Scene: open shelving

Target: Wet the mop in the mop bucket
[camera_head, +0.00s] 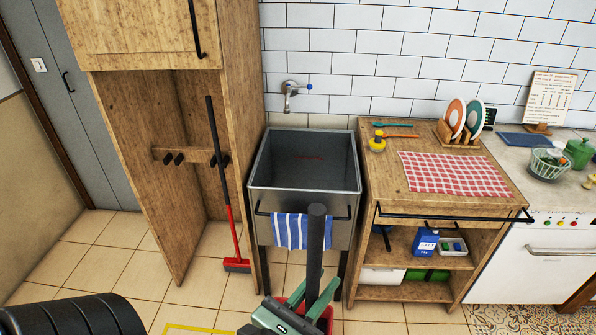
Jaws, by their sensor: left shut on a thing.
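A thick dark handle (316,245), seemingly the mop's, stands nearly upright at the bottom centre, in front of the sink. My left gripper (300,312) is shut on its lower part. The mop's head is out of view below the frame. A red container (327,318), likely the mop bucket, shows in part just behind and beside the gripper. Its inside is mostly hidden, so I cannot tell whether the mop is in it. My right gripper is not in view.
A metal sink (305,205) with a striped towel (304,231) stands behind. A red-headed broom (237,264) leans in the open wooden cabinet (150,120). A wooden counter (400,200) stands right. Tiled floor is free at left; a yellow edge (190,329) shows at the bottom.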

